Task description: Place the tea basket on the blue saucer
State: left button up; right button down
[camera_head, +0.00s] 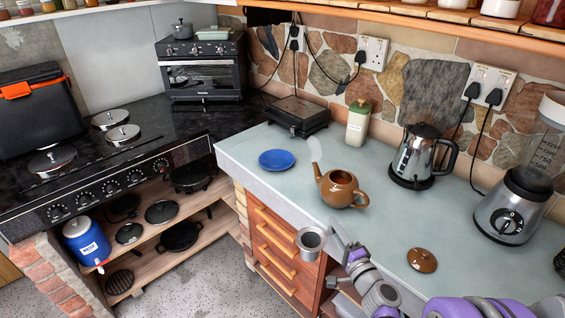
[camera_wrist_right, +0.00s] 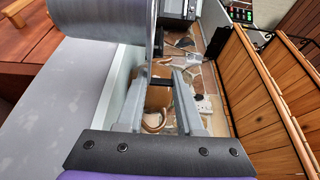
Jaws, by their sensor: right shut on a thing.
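The tea basket (camera_head: 311,242) is a grey metal cup with a rim. My right gripper (camera_head: 335,243) is shut on it from the right side, and it hangs in the air by the counter's front edge, in front of the drawers in the head view. In the right wrist view the basket (camera_wrist_right: 105,22) fills the upper left, beyond the fingers (camera_wrist_right: 162,82); the exact grip point is hard to see. The blue saucer (camera_head: 276,159) lies flat and empty on the counter, farther back and to the left of the basket. My left gripper is not in view.
A brown teapot (camera_head: 341,188) without its lid stands right of the saucer. The lid (camera_head: 422,260) lies near the front right. A kettle (camera_head: 420,158), blender (camera_head: 510,208), bottle (camera_head: 358,122) and black grill (camera_head: 298,115) stand farther back. Counter around the saucer is clear.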

aim_at(280, 161)
jog(key=i+j, duration=0.25)
jog(key=j, duration=0.15)
jog(key=i+j, duration=0.25)
jog(key=j, duration=0.15)
jog(key=i+j, duration=0.2)
jog(key=j, duration=0.2)
jog(key=i+j, duration=0.25)
jog(key=j, duration=0.2)
jog(key=i+j, duration=0.25)
jog(key=j, duration=0.15)
jog(key=j+z, duration=0.1)
jog(key=z, duration=0.35)
jog(key=i+j+z, duration=0.1)
jog(key=z, duration=0.35)
